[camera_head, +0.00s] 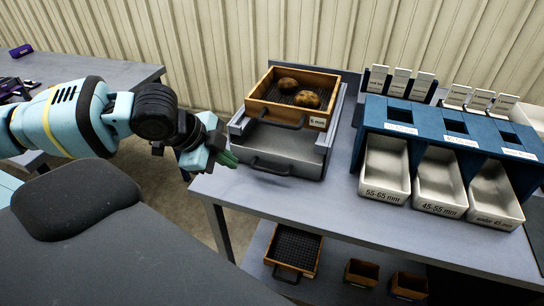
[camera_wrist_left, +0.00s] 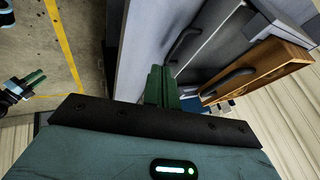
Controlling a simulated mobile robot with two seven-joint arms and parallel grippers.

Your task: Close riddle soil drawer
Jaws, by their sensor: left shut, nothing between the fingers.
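The riddle unit is a grey housing (camera_head: 336,122) on the table, with a wooden-framed riddle marked 5 mm (camera_head: 318,123) on top, holding two potatoes (camera_head: 307,99). Below it, the grey soil drawer (camera_head: 300,148) stands pulled out toward the front, part of its inside showing. Its dark handle (camera_head: 258,166) is on the front face; the handle also shows in the left wrist view (camera_wrist_left: 183,42). My left gripper (camera_head: 229,159) is shut and empty, just left of the drawer's front. Its green fingers (camera_wrist_left: 158,86) point toward the drawer front in the wrist view; contact is unclear. My right gripper (camera_wrist_left: 33,83) appears small at left there.
A blue grader stand (camera_head: 375,115) with several metal bins (camera_head: 385,165) stands to the right. Spare riddles (camera_head: 296,250) lie on the lower shelf (camera_head: 330,288). Another table (camera_head: 75,72) stands at the far left. The tabletop (camera_head: 340,205) in front of the unit is clear.

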